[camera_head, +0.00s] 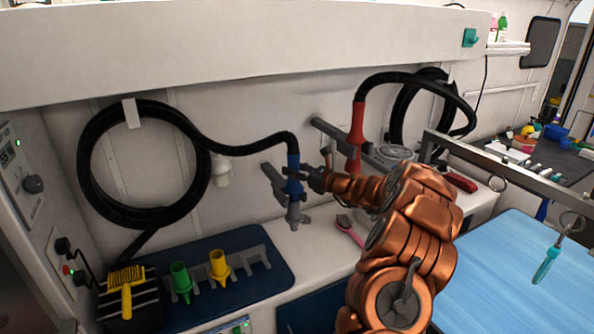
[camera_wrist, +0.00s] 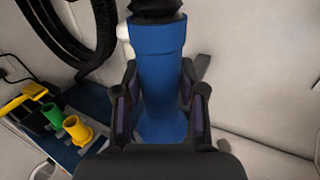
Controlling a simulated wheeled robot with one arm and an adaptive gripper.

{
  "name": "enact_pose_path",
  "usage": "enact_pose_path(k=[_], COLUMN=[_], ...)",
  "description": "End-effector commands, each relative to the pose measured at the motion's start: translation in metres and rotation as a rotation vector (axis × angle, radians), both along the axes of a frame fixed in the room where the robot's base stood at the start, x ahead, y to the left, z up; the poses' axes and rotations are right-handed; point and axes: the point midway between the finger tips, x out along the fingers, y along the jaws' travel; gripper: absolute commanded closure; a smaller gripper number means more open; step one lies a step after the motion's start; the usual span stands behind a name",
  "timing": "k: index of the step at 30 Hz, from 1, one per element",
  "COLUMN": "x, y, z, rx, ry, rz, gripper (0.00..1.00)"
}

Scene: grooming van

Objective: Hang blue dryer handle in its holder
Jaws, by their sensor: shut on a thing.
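The blue dryer handle (camera_head: 293,174) is upright at the end of a black hose (camera_head: 240,150), with a grey nozzle at its lower end. My gripper (camera_head: 305,180) is shut on it from the right. In the wrist view the blue handle (camera_wrist: 158,65) stands between my two fingers (camera_wrist: 160,112). A grey holder bar (camera_head: 273,182) on the wall meets the handle from the left. I cannot tell whether the handle is seated in it. The contact area is partly hidden by the handle and my gripper.
A red dryer handle (camera_head: 357,125) is at a second wall holder to the right. Below are a pink brush (camera_head: 347,227), green (camera_head: 181,280) and yellow (camera_head: 219,265) nozzles on a rack, and a yellow brush (camera_head: 127,283). A blue table (camera_head: 520,280) and metal rail (camera_head: 475,153) lie right.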

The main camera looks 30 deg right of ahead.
Motion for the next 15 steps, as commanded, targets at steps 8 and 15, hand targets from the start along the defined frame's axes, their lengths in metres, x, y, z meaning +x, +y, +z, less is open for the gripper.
enact_pose_path(k=[8, 15], x=[0.017, 0.026], y=[-0.002, -0.002], z=[0.001, 0.001], rx=[-0.001, 0.001], ry=[-0.001, -0.002], rz=[0.0, 0.0], gripper=[1.0, 1.0])
